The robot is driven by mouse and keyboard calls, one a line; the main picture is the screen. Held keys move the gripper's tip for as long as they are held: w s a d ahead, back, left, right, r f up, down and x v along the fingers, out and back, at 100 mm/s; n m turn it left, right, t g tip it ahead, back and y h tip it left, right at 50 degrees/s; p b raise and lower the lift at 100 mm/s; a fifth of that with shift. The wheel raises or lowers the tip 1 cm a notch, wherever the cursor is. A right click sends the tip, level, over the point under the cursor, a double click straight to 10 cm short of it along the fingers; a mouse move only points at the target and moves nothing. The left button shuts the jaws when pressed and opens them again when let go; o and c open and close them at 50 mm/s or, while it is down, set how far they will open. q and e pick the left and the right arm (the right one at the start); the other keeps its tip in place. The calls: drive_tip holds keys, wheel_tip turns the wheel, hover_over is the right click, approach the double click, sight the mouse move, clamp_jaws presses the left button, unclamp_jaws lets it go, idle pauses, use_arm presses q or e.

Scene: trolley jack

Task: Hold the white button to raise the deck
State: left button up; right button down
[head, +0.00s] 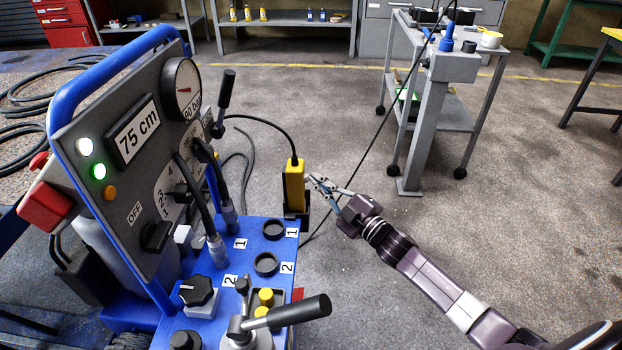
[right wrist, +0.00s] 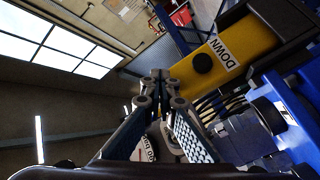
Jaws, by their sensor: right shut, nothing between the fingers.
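The yellow hand control (head: 293,185) hangs in a black holder at the right edge of the blue console, with a black cable from its top. In the right wrist view the yellow control (right wrist: 190,72) shows a black button (right wrist: 202,63) beside a DOWN label. I see no white button on it; the fingers cover part of its end. My right gripper (head: 312,180) is shut and empty, its tips right beside the control; the tips (right wrist: 160,76) also show in the wrist view. I cannot tell if they touch it. My left gripper is out of view.
The grey panel (head: 130,205) reads 75 cm; its white lamp (head: 84,146) and green lamp (head: 98,171) are lit. A red button (head: 45,207) sits at its left. A black lever (head: 290,312) stands in front.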

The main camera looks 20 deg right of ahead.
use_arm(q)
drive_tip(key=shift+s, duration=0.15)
use_arm(e)
drive_tip(key=shift+d, duration=0.1)
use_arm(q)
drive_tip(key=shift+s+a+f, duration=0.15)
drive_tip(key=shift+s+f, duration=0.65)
use_arm(e)
drive_tip(key=shift+s+d, duration=0.45)
drive_tip(key=shift+d, duration=0.35)
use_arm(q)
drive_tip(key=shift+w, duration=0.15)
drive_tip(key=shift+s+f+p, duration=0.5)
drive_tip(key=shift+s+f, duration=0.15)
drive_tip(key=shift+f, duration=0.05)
use_arm(e)
drive_tip(key=d, duration=0.1)
drive_tip(key=s+d, duration=0.1)
drive_tip(key=d, duration=0.1)
drive_tip(key=s+d, duration=0.1)
drive_tip(key=shift+s+d, duration=0.1)
drive_tip(key=shift+d, duration=0.2)
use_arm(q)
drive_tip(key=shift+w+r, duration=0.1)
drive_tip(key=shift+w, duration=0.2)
